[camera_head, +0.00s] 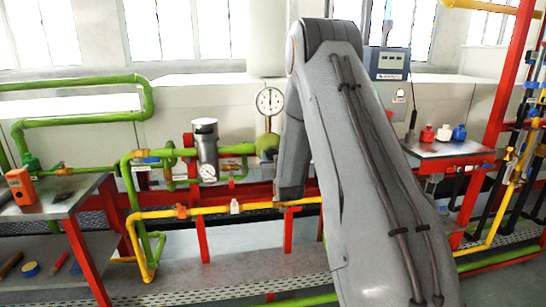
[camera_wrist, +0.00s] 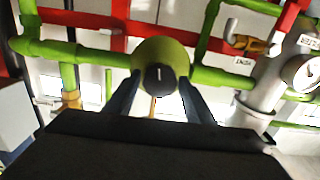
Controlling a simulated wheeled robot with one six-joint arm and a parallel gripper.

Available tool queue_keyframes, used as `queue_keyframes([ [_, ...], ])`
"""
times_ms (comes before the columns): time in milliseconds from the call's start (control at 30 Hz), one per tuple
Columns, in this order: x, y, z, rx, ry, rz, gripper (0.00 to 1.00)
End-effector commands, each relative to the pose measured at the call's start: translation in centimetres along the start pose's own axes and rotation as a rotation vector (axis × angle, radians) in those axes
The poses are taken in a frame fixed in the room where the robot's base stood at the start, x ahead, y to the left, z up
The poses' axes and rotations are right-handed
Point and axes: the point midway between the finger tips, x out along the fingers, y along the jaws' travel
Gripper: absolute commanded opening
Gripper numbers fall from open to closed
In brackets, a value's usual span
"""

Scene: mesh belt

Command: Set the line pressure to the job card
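A green round regulator body (camera_wrist: 162,58) with a black knob (camera_wrist: 160,78) bearing a white mark is in the middle of the wrist view. The green body also shows in the head view (camera_head: 267,143), below a large white dial gauge (camera_head: 270,100) with a dark needle, near upright. My gripper (camera_wrist: 160,84) is open, its two dark fingers on either side of the knob; I cannot tell whether they touch it. My arm hides the gripper in the head view. A wall panel (camera_head: 388,63) hangs at the back; I cannot make out a job card or its text.
A grey cylinder (camera_head: 206,150) with a small gauge (camera_head: 207,171) stands left of the regulator. Green and yellow pipes (camera_head: 160,213) and red frames surround it. An orange object (camera_head: 20,187) is on the left bench; red, white and blue containers (camera_head: 443,133) are on the right one.

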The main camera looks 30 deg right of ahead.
Motion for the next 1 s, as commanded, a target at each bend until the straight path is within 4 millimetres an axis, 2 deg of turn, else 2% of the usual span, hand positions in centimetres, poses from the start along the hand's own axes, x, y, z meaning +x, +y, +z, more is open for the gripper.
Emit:
queue_keyframes([
  [33, -0.01, 0.01, -0.01, 0.000, 0.000, 0.000, 0.40],
  [167, -0.01, 0.01, -0.02, 0.000, 0.000, 0.000, 0.19],
  [567, 0.03, -0.02, 0.02, -0.089, 0.002, 0.000, 0.19],
  [1000, 0.04, -0.05, 0.09, -0.408, 0.002, 0.000, 0.19],
])
